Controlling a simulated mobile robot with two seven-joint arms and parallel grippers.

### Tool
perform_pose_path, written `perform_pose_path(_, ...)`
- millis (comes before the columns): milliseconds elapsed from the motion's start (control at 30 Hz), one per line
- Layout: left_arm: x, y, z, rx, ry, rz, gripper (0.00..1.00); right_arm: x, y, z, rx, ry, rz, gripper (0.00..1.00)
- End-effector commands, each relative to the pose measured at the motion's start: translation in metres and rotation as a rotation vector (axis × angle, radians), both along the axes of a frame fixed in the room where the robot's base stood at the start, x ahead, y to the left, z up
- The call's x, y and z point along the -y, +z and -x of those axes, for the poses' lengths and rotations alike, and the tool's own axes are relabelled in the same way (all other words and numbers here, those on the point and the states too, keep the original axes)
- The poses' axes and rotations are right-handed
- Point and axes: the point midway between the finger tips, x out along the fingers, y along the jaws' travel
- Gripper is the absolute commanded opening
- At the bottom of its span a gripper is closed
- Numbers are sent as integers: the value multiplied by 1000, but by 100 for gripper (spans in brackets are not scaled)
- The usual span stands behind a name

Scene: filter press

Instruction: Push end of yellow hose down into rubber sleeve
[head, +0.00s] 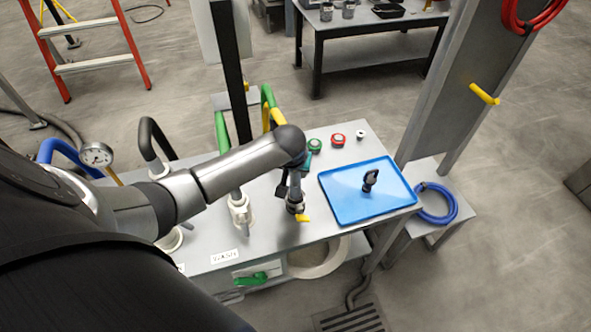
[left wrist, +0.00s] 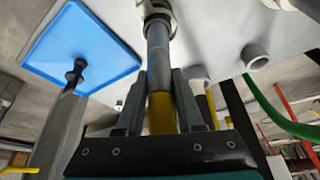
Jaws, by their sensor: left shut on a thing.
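The yellow hose (head: 276,118) arches down behind my left arm in the head view. In the left wrist view the hose (left wrist: 161,115) lies between the two fingers of my left gripper (left wrist: 158,95), which is shut on it. Ahead of the yellow part is a grey cylindrical section (left wrist: 157,50) that runs to a pale round fitting (left wrist: 155,10); I cannot tell whether this section is the rubber sleeve or the hose's end. In the head view my left gripper (head: 296,188) points down, just above the fitting (head: 296,206) on the bench. My right gripper is out of view.
A blue tray (head: 338,208) with a black object (head: 370,180) lies right of my gripper. Green (head: 222,130) and black (head: 148,130) hoses rise to the left. A green cap (head: 314,145) and a red cap (head: 338,140) sit behind.

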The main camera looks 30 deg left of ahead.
Motion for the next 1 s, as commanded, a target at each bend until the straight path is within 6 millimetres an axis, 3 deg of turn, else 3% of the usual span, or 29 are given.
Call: perform_pose_path(1000,0,-26,0,1,-1,-1,0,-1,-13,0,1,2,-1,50)
